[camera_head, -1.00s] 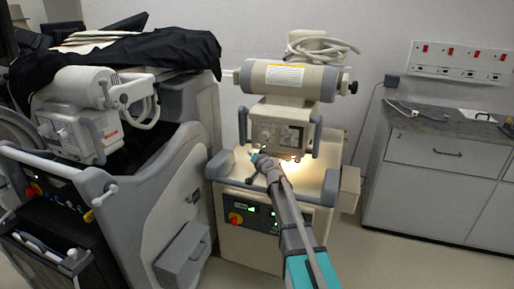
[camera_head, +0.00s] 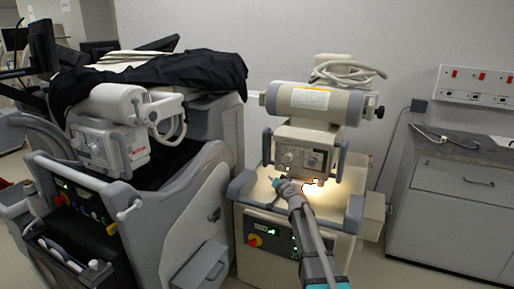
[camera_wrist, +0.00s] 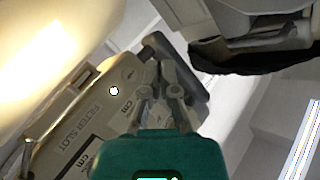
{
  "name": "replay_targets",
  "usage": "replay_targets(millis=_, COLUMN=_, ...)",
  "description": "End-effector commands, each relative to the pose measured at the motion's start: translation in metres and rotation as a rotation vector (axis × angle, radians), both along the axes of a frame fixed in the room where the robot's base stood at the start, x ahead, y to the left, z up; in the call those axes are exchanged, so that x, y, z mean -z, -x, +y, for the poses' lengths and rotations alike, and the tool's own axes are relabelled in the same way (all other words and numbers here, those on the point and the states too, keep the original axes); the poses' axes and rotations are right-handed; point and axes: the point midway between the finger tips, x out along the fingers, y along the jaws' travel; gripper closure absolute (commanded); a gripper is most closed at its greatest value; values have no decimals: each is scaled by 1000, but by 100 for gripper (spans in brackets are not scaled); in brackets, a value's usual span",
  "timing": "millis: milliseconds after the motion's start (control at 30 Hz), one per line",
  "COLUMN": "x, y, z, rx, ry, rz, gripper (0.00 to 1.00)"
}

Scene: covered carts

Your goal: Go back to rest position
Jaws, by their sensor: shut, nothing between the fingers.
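My gripper (camera_head: 276,184) is over the light top of the right-hand cart (camera_head: 293,220), in front of and just below the grey-beige control box (camera_head: 305,150) of its machine head. In the wrist view the grey fingers (camera_wrist: 164,72) are together with nothing between them, above my teal gripper body. The box's face with "FILTER SLOT" lettering (camera_wrist: 72,130) lies left of the fingers there. I cannot tell whether the fingertips touch the box. My arm reaches up from the bottom of the head view.
A larger cart (camera_head: 180,235) stands at left with a similar machine head (camera_head: 108,140) and a black cover (camera_head: 190,75). A grey-topped cabinet (camera_head: 455,205) stands at right under a wall socket panel (camera_head: 480,85). Bright light falls on the right-hand cart's top beside my gripper.

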Motion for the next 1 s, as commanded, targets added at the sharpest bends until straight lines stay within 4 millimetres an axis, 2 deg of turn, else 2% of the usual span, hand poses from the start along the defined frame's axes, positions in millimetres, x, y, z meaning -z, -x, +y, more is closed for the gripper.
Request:
replay_targets(millis=167, x=17, y=34, z=18, rx=-96, ry=61, rz=78, gripper=100)
replay_targets(millis=267, x=34, y=63, z=30, rx=-171, ry=116, rz=160, gripper=100)
replay_targets(millis=500, x=87, y=154, z=43, rx=-327, ry=277, rz=447, gripper=100)
replay_targets(millis=700, x=126, y=238, z=30, rx=-379, ry=413, rz=734, gripper=100)
replay_targets(millis=800, x=138, y=274, z=19, rx=-378, ry=470, rz=865, gripper=100)
replay_targets(millis=1000, x=150, y=324, z=0, rx=-350, ry=547, rz=1050, gripper=100)
